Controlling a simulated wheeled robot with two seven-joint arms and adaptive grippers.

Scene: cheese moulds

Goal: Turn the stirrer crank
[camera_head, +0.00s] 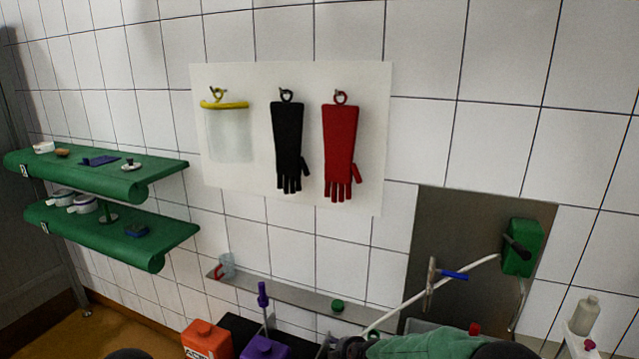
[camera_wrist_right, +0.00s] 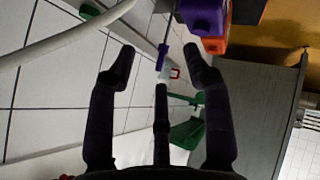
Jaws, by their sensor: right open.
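I cannot clearly make out a stirrer crank. A green box (camera_head: 527,238) with a dark lever (camera_head: 516,246) is on the steel wall panel in the head view. My right gripper (camera_wrist_right: 163,62) is open in the right wrist view, with nothing held. In the head view this purple handle (camera_head: 263,294) stands upright by the purple container (camera_head: 265,348). My right gripper is only partly visible at the bottom edge there. My left gripper is not recognisable.
An orange container (camera_head: 206,341) stands left of the purple one. A pale hose (camera_head: 440,290) with a blue-handled valve (camera_head: 453,275) crosses the steel panel (camera_head: 460,225). A narrow wall ledge (camera_head: 290,297) runs behind. Green shelves (camera_head: 110,172) are at left, gloves hang above.

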